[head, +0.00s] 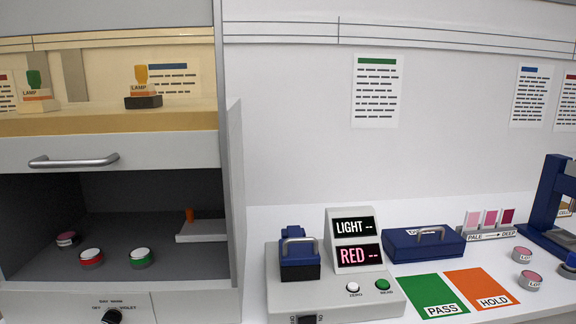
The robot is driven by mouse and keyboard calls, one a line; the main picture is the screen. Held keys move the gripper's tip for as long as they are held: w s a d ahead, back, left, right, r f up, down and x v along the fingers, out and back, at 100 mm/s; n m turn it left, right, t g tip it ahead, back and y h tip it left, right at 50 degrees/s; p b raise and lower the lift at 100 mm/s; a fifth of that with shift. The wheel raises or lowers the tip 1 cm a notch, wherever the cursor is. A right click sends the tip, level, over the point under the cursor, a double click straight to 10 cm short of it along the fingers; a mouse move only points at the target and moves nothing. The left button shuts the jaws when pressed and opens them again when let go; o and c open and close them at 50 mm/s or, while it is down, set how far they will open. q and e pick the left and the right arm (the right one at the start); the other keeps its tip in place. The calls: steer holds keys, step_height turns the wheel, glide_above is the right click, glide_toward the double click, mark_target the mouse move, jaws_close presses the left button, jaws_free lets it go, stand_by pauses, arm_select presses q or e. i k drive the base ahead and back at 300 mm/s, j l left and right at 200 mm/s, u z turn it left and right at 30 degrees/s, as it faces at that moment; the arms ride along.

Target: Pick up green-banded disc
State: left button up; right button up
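The green-banded disc (140,258) has a pale top and a green band around its side. It sits on the dark floor of the open cabinet at the left of the head view, near the front. A red-banded disc (92,257) with a pale top sits to its left, apart from it. Neither of my grippers shows in the head view.
A pink-topped jar (66,239) sits farther left in the cabinet. A pale block with an orange knob (203,231) stands at its back right. The handled door panel (108,152) is above the opening. A colour meter (337,283) stands right of the cabinet wall.

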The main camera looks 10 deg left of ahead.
mark_target(140, 258)
steer(key=u, duration=1.35)
